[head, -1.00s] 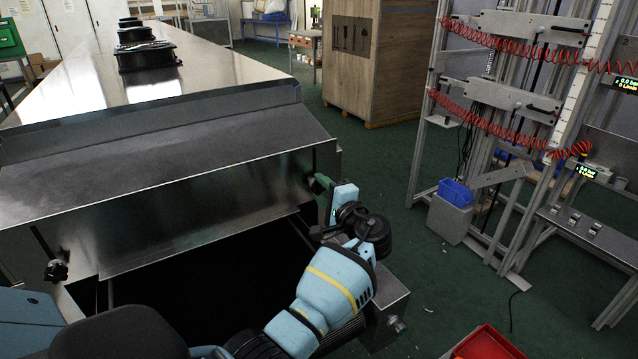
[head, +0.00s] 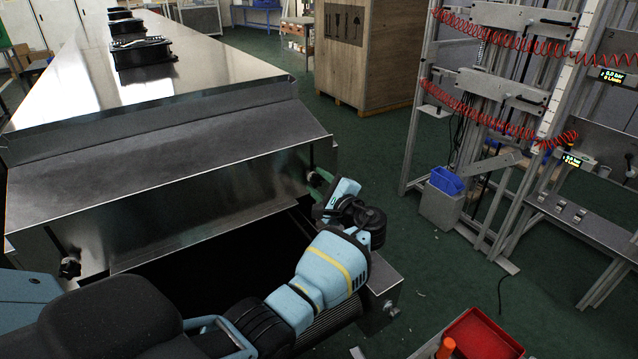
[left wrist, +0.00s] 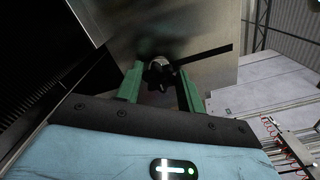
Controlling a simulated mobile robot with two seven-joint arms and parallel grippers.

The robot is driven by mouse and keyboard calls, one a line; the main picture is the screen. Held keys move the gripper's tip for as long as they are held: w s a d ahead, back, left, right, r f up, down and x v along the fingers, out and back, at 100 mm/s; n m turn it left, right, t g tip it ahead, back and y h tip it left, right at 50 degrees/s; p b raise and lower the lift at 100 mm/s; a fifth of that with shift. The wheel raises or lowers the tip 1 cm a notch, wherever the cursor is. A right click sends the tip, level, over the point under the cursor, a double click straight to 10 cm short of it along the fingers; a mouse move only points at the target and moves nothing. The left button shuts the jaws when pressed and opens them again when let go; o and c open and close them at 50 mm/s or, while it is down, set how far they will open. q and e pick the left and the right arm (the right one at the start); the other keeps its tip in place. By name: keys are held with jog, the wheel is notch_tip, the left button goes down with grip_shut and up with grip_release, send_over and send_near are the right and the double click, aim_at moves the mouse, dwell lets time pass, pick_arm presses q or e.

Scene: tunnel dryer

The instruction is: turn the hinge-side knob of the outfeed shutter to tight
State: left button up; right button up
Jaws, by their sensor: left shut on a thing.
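The stainless outfeed shutter (head: 180,215) spans the dryer's end above a dark opening. My left gripper (head: 315,180), with green fingers, is at the shutter's right end and shut on a knob there. In the left wrist view the black lobed knob (left wrist: 158,76) sits between the two green fingers of the gripper (left wrist: 160,88), against the metal face. A dark flat bar runs right from behind it. A second black knob (head: 69,268) is at the shutter's left end, with nothing touching it. The knob in my gripper is mostly hidden in the head view. My right gripper is not in view.
A red tray (head: 486,330) lies at the lower right, with an orange object beside it. A metal rack (head: 430,140) with red coiled hoses and a blue bin (head: 446,180) stands right. A wooden crate (head: 366,60) stands behind. Green floor between is clear.

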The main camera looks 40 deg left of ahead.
pick_arm(q)
jog(key=o, duration=1)
jog(key=shift+v, duration=3.95)
jog(key=shift+f, duration=0.1)
